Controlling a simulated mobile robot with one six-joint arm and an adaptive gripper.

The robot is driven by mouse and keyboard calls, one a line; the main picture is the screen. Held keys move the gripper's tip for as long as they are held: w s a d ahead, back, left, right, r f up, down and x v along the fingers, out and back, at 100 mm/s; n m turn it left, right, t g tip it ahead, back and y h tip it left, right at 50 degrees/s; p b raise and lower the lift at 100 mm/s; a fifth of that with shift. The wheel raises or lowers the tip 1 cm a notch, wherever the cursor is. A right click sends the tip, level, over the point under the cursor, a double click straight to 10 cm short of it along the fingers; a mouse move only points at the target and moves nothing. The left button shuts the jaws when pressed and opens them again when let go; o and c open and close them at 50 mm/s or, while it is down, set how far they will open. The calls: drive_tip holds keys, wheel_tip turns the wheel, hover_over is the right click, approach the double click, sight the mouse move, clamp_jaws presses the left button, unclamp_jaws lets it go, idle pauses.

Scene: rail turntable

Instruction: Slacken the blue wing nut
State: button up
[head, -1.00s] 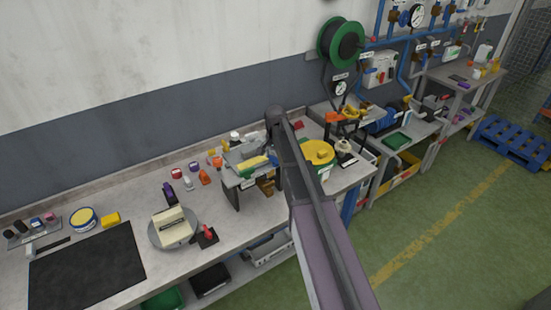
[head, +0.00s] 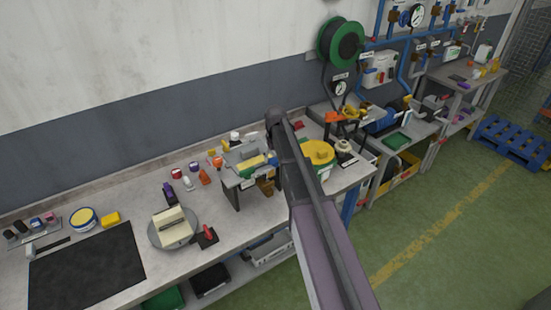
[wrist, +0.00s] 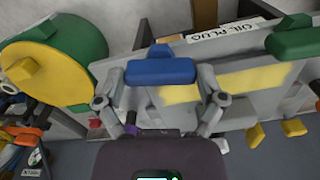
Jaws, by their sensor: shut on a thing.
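The blue wing nut (wrist: 160,72) is near the middle of the wrist view, in front of a grey fixture with a plate labelled "OIL PLUG" (wrist: 212,32). My gripper (wrist: 161,78) has one finger at each end of the nut and is shut on it. The nut's long bar lies nearly level across the picture. In the head view, a small blue patch at the fixture (head: 246,158) shows beside my arm, and my arm hides most of the gripper.
A green wing nut (wrist: 283,40) is to the right on the same fixture. In the head view, a yellow round part (head: 318,152) stands just right of my arm. A turntable (head: 172,232) is on the bench further left.

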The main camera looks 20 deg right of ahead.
drive_tip(key=shift+n, duration=0.8)
drive_tip(key=o, duration=0.8)
drive_tip(key=shift+m, duration=0.4)
